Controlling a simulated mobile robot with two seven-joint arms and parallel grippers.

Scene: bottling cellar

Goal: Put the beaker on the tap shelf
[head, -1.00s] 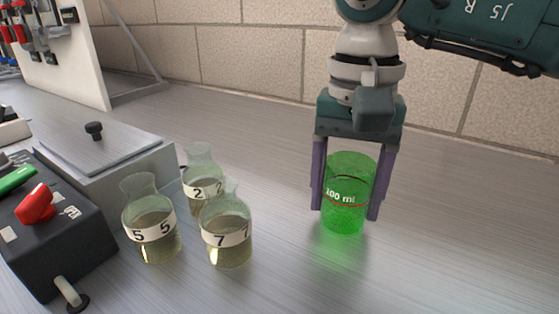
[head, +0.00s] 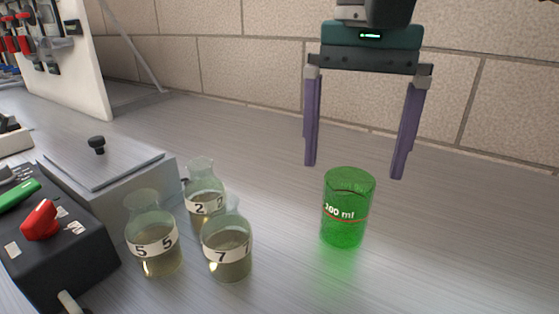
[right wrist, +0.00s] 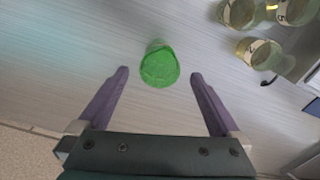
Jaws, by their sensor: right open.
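The green beaker (head: 346,212), marked 100 ml with a red line, stands upright on the metal bench. My right gripper (head: 354,170) is open and empty, above and behind the beaker, with its two purple fingers wide apart. In the right wrist view the beaker (right wrist: 159,66) lies just beyond the fingertips of the open right gripper (right wrist: 160,74), not between them. I see no tap shelf that I can make out. My left gripper is in neither view.
Flasks labelled 5 (head: 153,240), 2 (head: 204,196) and 7 (head: 227,245) stand left of the beaker. A metal box with a lidded top (head: 105,165) and a black control box with a red knob (head: 60,240) are further left. Bench right of the beaker is clear.

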